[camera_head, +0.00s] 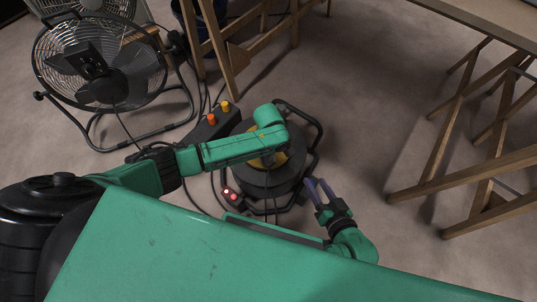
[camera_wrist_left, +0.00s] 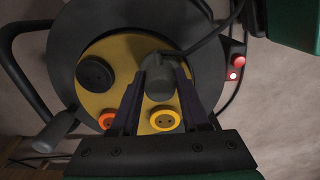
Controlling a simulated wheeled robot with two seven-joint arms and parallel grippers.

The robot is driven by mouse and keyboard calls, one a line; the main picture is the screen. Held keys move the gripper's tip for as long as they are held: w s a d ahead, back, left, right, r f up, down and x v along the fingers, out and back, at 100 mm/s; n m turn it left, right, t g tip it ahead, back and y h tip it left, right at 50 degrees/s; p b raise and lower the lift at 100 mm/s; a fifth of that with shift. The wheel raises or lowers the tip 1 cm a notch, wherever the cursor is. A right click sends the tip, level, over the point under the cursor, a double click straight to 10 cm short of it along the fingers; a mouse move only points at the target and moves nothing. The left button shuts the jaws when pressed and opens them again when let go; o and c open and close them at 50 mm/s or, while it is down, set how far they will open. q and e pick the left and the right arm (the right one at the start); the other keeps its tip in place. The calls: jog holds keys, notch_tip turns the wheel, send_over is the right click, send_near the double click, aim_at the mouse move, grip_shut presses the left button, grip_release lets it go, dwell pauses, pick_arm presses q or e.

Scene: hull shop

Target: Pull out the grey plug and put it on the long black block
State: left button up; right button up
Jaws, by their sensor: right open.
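The grey plug (camera_wrist_left: 158,84) sits at the yellow face of a cable reel (camera_wrist_left: 66,60), with its black cable running up and right. My left gripper (camera_wrist_left: 165,68) has one finger on each side of the plug. The picture does not show clearly whether the fingers press on it. In the head view my left arm reaches over the reel (camera_head: 262,184) and hides the plug. The long black block (camera_head: 203,133) lies on the floor left of the reel, with a red plug (camera_head: 211,119) and a yellow plug (camera_head: 225,106) on it. My right gripper (camera_head: 320,191) is open and empty beside the reel.
A dark socket (camera_wrist_left: 95,72), an orange-ringed one (camera_wrist_left: 107,120) and a yellow one (camera_wrist_left: 164,121) are on the reel face. A red-lit switch box (camera_head: 231,195) is beside the reel. A fan (camera_head: 98,62) stands left. Wooden trestles (camera_head: 445,140) stand right.

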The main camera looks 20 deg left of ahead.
pick_arm(q)
grip_shut()
jog(key=shift+r+p, duration=0.45)
jog(key=shift+p, duration=0.05)
jog(key=shift+r+p, duration=0.4)
jog(key=shift+p, duration=0.1)
jog(key=shift+r+p, duration=0.4)
jog(key=shift+p, duration=0.1)
jog(key=shift+r+p, duration=0.9)
jog(key=shift+p, duration=0.1)
jog(key=shift+r+p, duration=0.85)
jog(key=shift+p, duration=0.15)
pick_arm(e)
jog(key=s+d+r+g+h, duration=0.2)
jog(key=d+r+g+h, duration=0.1)
jog(key=d, duration=0.4)
jog(key=s+d+r+g+h, duration=0.2)
jog(key=s+d+r+g, duration=0.1)
jog(key=d+g, duration=0.3)
jog(key=shift+s+d+r+h, duration=0.35)
jog(key=shift+d+r+h, duration=0.1)
jog(key=shift+d, duration=0.1)
